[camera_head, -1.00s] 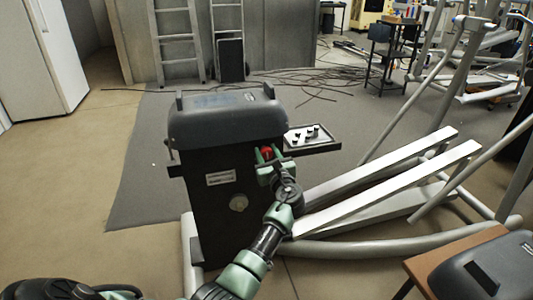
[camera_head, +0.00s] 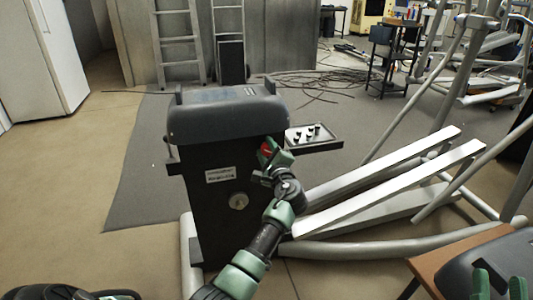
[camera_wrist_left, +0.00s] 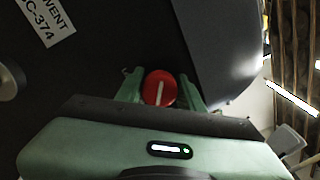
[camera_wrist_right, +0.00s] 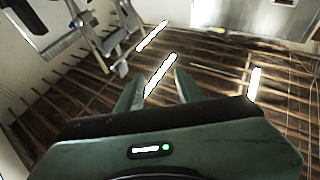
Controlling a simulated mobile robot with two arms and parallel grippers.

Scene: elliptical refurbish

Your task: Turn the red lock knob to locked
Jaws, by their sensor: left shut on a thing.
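The red lock knob (camera_head: 265,149) is on the upper right of the dark machine housing (camera_head: 210,215). In the left wrist view the knob (camera_wrist_left: 154,97) is a red disc with a white line, which runs nearly along the fingers. My left gripper (camera_head: 271,153) is shut on the knob, one green finger on each side, and is tilted in the head view. The lock markings cannot be made out. My right gripper (camera_head: 498,287) is at the bottom right of the head view. Its fingers are apart and empty in the right wrist view (camera_wrist_right: 157,88).
A small tray (camera_head: 318,140) with several dark knob-like parts juts out right of the housing. Pale machine rails (camera_head: 390,185) extend to the right. A brown table (camera_head: 425,268) with a grey cover (camera_head: 480,262) stands at bottom right. The floor left of the housing is clear.

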